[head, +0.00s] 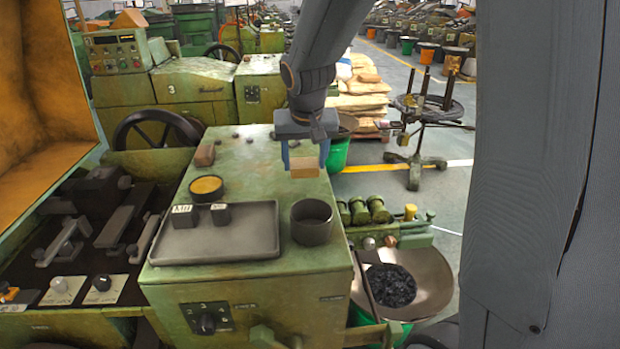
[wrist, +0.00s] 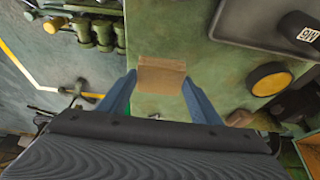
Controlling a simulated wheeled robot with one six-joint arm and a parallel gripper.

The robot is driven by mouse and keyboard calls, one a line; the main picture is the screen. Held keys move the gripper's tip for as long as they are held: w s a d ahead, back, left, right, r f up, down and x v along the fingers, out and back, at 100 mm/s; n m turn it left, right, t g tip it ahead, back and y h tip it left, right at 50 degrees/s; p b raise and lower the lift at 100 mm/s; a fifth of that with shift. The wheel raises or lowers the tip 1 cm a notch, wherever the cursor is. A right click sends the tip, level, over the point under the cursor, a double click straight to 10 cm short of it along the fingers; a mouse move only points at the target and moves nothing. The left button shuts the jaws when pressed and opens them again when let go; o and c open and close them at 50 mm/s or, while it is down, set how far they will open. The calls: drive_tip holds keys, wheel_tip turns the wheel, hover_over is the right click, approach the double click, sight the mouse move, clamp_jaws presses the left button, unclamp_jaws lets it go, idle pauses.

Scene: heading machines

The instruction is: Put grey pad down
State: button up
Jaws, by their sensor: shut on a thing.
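My gripper (head: 304,160) is shut on a small block-shaped pad (head: 305,172), over the far right part of the green machine top (head: 240,160). The pad looks tan-brown below with a greyer band above. In the wrist view my gripper (wrist: 163,95) has a blue finger on each side of the pad (wrist: 161,76). The pad lies crosswise between the fingertips, close to the edge of the green top. I cannot tell whether its underside touches the surface.
A dark tray (head: 215,240) holds two black marked blocks. Behind it is a round tin with a yellow top (head: 206,187), and a reddish-brown block (head: 205,155) lies farther back. A dark open cup (head: 311,222) stands in front of my gripper. The top's middle is clear.

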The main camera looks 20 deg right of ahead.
sight(305, 177)
drive_tip(key=shift+f+p, duration=0.35)
drive_tip(key=shift+f, duration=2.5)
drive_tip(key=shift+f, duration=0.2)
drive_tip(key=o, duration=1.1)
drive_tip(key=shift+c, duration=0.2)
drive_tip(key=shift+r, duration=0.2)
drive_tip(key=shift+s+r, duration=0.1)
drive_tip(key=shift+r, duration=0.2)
drive_tip(key=d+b+v, duration=0.1)
drive_tip(key=v, duration=1)
drive_tip(key=shift+a+r, duration=0.15)
drive_tip(key=shift+a, duration=0.3)
drive_tip(key=shift+s, duration=0.15)
